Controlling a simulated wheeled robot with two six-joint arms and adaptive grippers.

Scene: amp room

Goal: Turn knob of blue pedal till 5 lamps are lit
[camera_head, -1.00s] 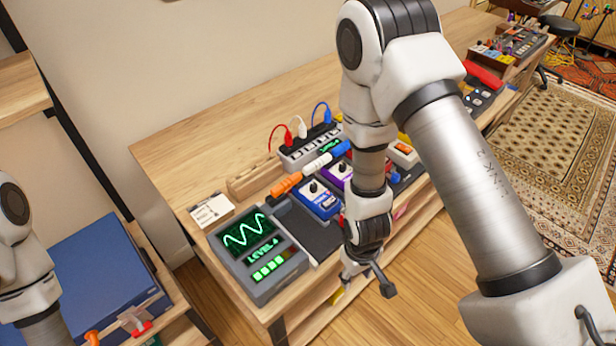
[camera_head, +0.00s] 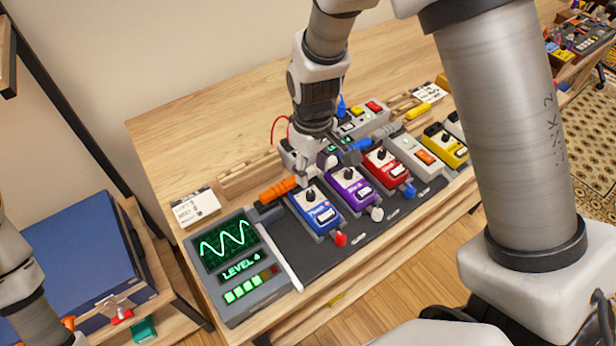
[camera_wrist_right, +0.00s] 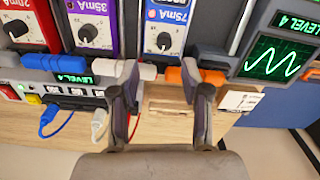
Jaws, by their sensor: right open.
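The blue pedal (camera_head: 320,213) stands on a dark board on the bench, and its black knob (camera_head: 309,195) is bare. In the right wrist view the blue pedal (camera_wrist_right: 168,14) is at the top centre, with its knob (camera_wrist_right: 164,41) upright between and beyond my fingertips. My right gripper (camera_wrist_right: 160,70) is open and empty, apart from the knob; in the head view it is just behind the pedal. The meter (camera_head: 238,262) at left reads "LEVEL 4". Its lamp row (camera_head: 248,285) has several green lamps lit and a dark red one at the right end. My left gripper is out of frame.
Purple (camera_head: 352,190) and red (camera_head: 386,168) pedals stand to the right of the blue one. An orange plug (camera_head: 277,190) lies beside the gripper. A wooden block (camera_head: 245,175) and a white card (camera_head: 195,207) are behind. The bench's back left is clear.

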